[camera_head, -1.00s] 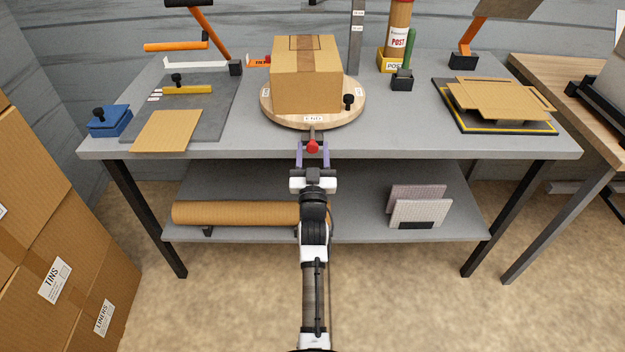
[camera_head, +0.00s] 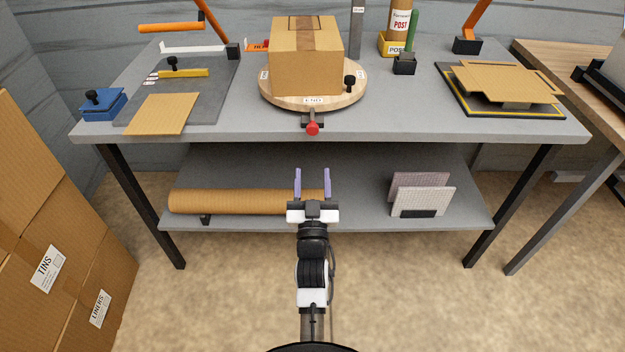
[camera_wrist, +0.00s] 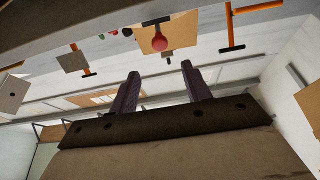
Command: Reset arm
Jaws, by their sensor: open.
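My gripper (camera_head: 312,184) is open and empty, its two purple fingers apart and pointing toward the table. In the head view it shows below the table's front edge, in front of the lower shelf. The fingers also show in the wrist view (camera_wrist: 158,90), with nothing between them. A red knob (camera_head: 312,128) sticks out at the table's front edge, beyond my fingertips and apart from them. It also shows in the wrist view (camera_wrist: 159,43). A closed cardboard box (camera_head: 306,66) stands on the round wooden turntable (camera_head: 290,98) behind the knob.
The grey table (camera_head: 400,125) has a lower shelf (camera_head: 360,220) with a brown roll (camera_head: 235,202) and grey panels (camera_head: 424,201). A blue block (camera_head: 102,106) and flat card (camera_head: 162,114) lie left, stacked card (camera_head: 505,82) right. Cartons (camera_head: 60,220) stand at the left. The floor before the table is clear.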

